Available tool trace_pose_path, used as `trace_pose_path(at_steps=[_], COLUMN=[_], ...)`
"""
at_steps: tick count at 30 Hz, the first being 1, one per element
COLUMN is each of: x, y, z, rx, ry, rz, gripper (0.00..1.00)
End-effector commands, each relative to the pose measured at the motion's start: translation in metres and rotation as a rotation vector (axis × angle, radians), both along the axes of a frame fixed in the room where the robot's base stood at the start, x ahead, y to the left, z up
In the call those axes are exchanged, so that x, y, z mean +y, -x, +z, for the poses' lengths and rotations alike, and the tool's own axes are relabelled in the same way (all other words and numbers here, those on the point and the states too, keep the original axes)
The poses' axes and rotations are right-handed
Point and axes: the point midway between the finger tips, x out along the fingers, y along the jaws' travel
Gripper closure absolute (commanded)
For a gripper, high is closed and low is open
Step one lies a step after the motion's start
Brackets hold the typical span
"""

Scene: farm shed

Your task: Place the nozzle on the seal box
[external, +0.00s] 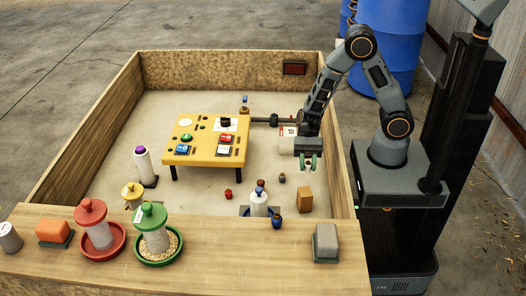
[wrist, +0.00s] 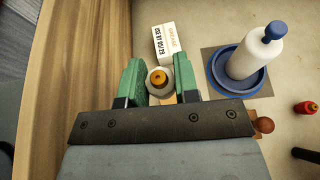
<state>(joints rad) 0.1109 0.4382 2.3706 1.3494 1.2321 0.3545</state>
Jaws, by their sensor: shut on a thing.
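My gripper (wrist: 158,82) has green fingers shut on the nozzle (wrist: 159,77), a small round grey piece with an orange-brown centre, seen end-on in the wrist view. In the external view my gripper (external: 308,162) hangs above the right side of the pen floor, and the nozzle is too small to make out there. A box (wrist: 170,43) with a white printed face lies just beyond the fingertips in the wrist view. It appears to be the tan box (external: 305,200) below my gripper in the external view. I cannot tell for sure that it is the seal box.
A white bottle (wrist: 258,50) with a blue cap stands in a blue dish (wrist: 224,68) beside the box. A small red item (wrist: 306,107) lies farther right. The wooden wall (wrist: 75,60) is close on the left. A yellow table (external: 205,152) carries several parts.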

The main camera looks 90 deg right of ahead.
Motion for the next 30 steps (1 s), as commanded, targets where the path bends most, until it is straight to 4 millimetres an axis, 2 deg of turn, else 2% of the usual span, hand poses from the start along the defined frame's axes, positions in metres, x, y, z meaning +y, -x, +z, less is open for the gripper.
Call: trace_pose_path(at_steps=[3, 9, 17, 24, 30], x=[0.001, 0.001, 0.001, 0.001, 0.001], y=[0.002, 0.001, 0.001, 0.001, 0.000], z=[-0.022, -0.048, -0.062, -0.091, -0.091], rx=[0.005, 0.003, 0.002, 0.002, 0.000], ry=[0.000, 0.000, 0.001, 0.000, 0.001], rz=[0.020, 0.019, 0.019, 0.018, 0.017], gripper=[0.94, 0.94, 0.94, 0.94, 0.94])
